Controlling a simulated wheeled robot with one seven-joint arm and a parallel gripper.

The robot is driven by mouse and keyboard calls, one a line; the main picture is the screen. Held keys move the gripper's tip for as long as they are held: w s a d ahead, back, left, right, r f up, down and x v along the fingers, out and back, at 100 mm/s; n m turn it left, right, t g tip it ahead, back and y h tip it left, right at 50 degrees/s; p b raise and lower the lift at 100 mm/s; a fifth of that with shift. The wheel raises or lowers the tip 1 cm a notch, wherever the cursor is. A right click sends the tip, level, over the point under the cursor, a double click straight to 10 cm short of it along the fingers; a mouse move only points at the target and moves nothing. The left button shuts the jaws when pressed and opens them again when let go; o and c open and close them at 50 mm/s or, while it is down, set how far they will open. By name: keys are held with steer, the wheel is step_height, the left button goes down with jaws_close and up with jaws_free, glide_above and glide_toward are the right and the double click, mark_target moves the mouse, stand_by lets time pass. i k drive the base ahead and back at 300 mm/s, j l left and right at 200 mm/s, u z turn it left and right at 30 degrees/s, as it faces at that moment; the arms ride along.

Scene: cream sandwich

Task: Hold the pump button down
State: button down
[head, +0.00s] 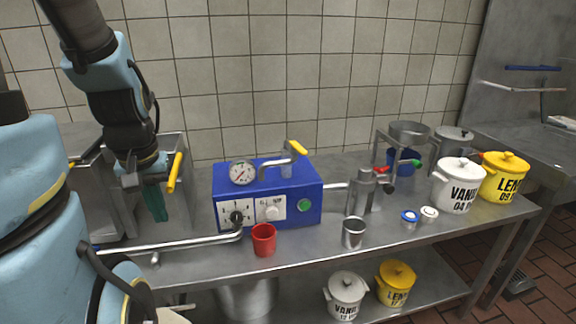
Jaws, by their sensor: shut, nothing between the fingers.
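A blue machine box (268,179) stands on the steel table with a round gauge (242,172) on top. A round green button (304,205) is on its front, at the right; I take it as the pump button, though I read no label. Beside it on the front are a white switch plate (271,209) and a plate with a black knob (237,217). My gripper (157,216) hangs left of the box, teal fingers pointing down and shut with nothing between them. It is well apart from the green button. I cannot tell whether the button is pressed.
A red cup (264,240) and a metal cup (353,233) stand before the box. A steel pipe (170,245) crosses at front left. A yellow-handled lever (297,148) rises from the box. White (457,186) and yellow (503,177) lidded pots stand right.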

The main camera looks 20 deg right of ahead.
mark_target(304, 206)
steer(key=l+u, duration=0.1)
steer(key=u, duration=0.55)
steer(key=k+l+u, duration=0.3)
steer(key=u, duration=0.15)
steer(key=k+l+u, duration=0.15)
steer(key=k+u, duration=0.3)
steer(key=k+l, duration=0.1)
steer(key=k, duration=0.3)
steer(key=k+l+u, duration=0.15)
steer(key=k, duration=0.25)
